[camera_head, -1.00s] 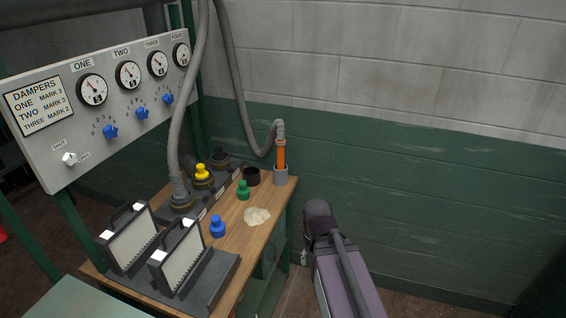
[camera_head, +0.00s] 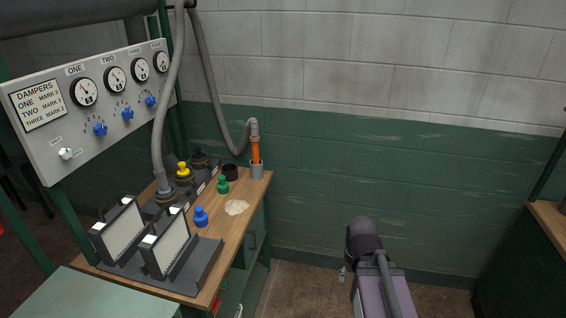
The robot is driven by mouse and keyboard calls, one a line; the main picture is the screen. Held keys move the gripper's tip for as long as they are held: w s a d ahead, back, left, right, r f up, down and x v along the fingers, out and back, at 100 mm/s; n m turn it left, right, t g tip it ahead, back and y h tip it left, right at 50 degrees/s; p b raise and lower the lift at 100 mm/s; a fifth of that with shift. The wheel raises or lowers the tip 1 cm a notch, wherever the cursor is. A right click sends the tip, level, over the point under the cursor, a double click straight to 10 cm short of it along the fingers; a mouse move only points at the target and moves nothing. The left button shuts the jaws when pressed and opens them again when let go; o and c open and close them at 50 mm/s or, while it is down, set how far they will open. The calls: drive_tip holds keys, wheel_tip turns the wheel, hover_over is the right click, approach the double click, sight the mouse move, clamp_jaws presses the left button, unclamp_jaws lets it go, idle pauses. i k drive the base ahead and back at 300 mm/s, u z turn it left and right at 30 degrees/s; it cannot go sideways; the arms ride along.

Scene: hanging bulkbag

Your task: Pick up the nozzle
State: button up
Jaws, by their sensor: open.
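The nozzle (camera_head: 256,150) is an orange tube with a grey elbow on top, joined to a grey hose. It stands upright in a grey cup-like holder (camera_head: 257,171) at the back right corner of the wooden table. My gripper (camera_head: 343,274) shows only as a small tip beside my dark wrist, right of the table and well apart from the nozzle. Most of it is hidden behind my arm. It is open, and nothing is seen in it.
The wooden table (camera_head: 225,246) carries blue (camera_head: 201,217), green (camera_head: 223,185) and yellow (camera_head: 183,172) capped fittings, a pale spill (camera_head: 237,207) and two framed filters. A damper panel (camera_head: 60,135) hangs at left. Another bench (camera_head: 550,222) stands at far right. Floor between is clear.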

sight(255, 140)
drive_tip(key=z, duration=0.15)
drive_tip(key=k, duration=0.65)
drive_tip(key=z, duration=0.65)
drive_tip(key=i, duration=2.15)
drive_tip(key=u, duration=1.15)
drive_tip(key=i, duration=0.8)
drive_tip(key=u, duration=0.55)
